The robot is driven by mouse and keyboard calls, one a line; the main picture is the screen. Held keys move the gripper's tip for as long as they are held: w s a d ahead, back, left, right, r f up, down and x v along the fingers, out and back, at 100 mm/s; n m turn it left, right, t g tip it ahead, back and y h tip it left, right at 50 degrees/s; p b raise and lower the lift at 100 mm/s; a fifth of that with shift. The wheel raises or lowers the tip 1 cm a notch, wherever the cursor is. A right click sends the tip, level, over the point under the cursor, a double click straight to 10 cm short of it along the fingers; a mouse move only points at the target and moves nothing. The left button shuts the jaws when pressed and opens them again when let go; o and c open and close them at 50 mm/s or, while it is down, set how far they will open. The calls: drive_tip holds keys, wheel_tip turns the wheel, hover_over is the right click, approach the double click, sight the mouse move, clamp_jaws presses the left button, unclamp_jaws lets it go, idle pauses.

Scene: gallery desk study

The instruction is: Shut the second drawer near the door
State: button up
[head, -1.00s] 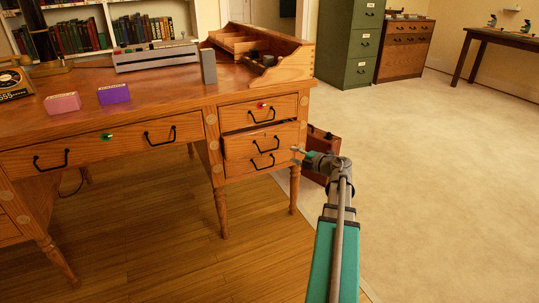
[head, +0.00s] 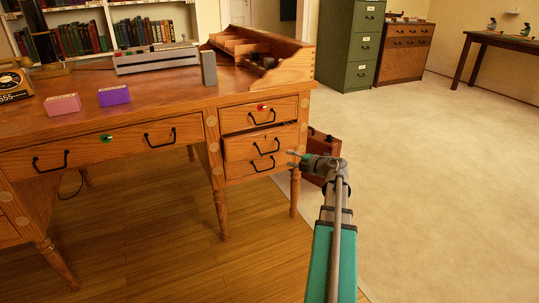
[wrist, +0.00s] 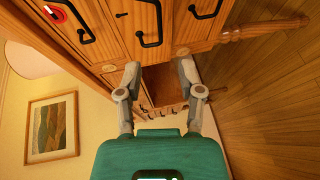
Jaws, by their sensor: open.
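The wooden desk's right-hand drawer stack shows in the head view. Its second drawer (head: 240,146) stands out a little, with a dark gap above its front and a black handle. The top drawer (head: 232,117), with a red mark, and the lowest drawer (head: 236,170) look shut. My gripper (head: 291,158) is just right of the second drawer's front, at about its height. In the wrist view my gripper (wrist: 158,66) is open, with drawer fronts and black handles beyond its fingertips. Nothing is held. I cannot tell whether a finger touches the wood.
A desk leg (head: 295,192) is below the drawers. A green filing cabinet (head: 350,45) stands at the back. Pale floor (head: 440,160) to the right is clear.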

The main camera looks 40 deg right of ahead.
sight(270, 153)
drive_tip(key=b+x, duration=0.1)
drive_tip(key=x, duration=1)
drive_tip(key=shift+b, duration=0.4)
clamp_jaws()
